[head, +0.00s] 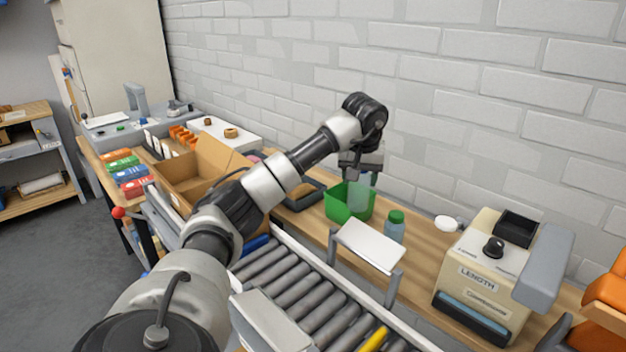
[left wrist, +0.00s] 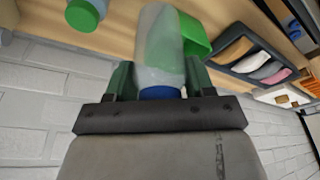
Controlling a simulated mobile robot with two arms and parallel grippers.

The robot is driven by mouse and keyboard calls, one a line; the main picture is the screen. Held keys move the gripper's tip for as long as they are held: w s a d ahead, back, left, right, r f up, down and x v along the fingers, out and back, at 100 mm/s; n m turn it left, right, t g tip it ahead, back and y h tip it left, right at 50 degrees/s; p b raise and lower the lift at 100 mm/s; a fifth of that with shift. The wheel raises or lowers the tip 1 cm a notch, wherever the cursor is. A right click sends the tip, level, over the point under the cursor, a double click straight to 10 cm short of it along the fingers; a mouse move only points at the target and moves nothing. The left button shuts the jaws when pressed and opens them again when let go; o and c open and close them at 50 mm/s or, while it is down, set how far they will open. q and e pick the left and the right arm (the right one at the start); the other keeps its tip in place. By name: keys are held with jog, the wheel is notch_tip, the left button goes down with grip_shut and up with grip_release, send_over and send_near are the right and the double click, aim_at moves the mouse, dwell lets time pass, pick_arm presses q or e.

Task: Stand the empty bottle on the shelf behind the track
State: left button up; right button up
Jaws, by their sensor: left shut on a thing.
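My left gripper (head: 361,174) points down above the bench and is shut on a clear, pale bottle (head: 358,196). In the left wrist view the bottle (left wrist: 158,45) sits between the two fingers, with its blue cap (left wrist: 160,92) close to the gripper body. It looks empty. In the head view the bottle overlaps the green bin (head: 337,211); I cannot tell whether its base touches anything. A small white raised shelf (head: 371,244) stands on grey legs just behind the roller track (head: 300,290). Its top is bare. My right gripper is not in view.
A green-capped bottle (head: 395,228) stands behind the white shelf. A beige machine marked LENGTH (head: 480,283) is to the right, a white round lid (head: 446,223) near it. A cardboard box (head: 184,185) is to the left. The brick wall (head: 440,100) rises close behind.

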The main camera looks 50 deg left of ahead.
aim_at(360, 182)
pick_arm(q)
jog(key=shift+f, duration=0.55)
jog(key=shift+w+f+b, duration=0.1)
jog(key=shift+f+b, duration=0.2)
notch_tip(360, 182, down, 5)
jog(key=shift+f, duration=2.2)
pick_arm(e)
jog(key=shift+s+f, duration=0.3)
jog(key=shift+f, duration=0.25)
pick_arm(q)
jog(key=o, duration=0.9)
jog(key=shift+f, duration=0.15)
jog(key=v, duration=1.2)
jog(key=shift+r, duration=0.2)
